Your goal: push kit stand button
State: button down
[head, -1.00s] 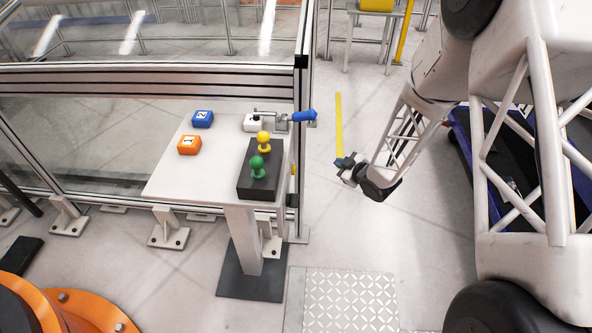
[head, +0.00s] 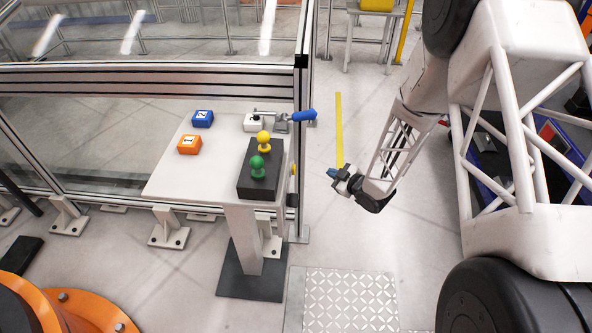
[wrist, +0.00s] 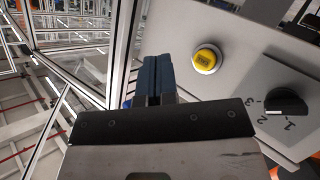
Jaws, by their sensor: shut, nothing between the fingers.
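The kit stand (head: 165,180) is a white table on a post. On its right side edge, a small yellow button (head: 293,169) shows edge-on. In the wrist view, the round yellow button (wrist: 206,60) with a pale collar sits on a grey panel (wrist: 235,95), right of and beyond the fingertips. A black rotary knob (wrist: 286,102) with number marks is on the same panel. My gripper (head: 333,174) is right of the stand, apart from it, fingers pointing left towards the panel. Its blue-tipped fingers (wrist: 153,78) are closed together and empty.
On the stand are a black block (head: 258,185) with yellow and green knobs, an orange block (head: 189,145), a blue block (head: 203,119) and a blue-handled clamp (head: 303,115). A metal fence post (head: 301,150) stands beside it. Space between gripper and button looks clear.

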jog(key=a, duration=0.8)
jog(key=shift+a, duration=0.2)
jog(key=shift+a, duration=0.9)
dwell(3.4)
jog(key=shift+d, duration=0.85)
jog(key=shift+d, duration=0.1)
jog(key=shift+d, duration=2.45)
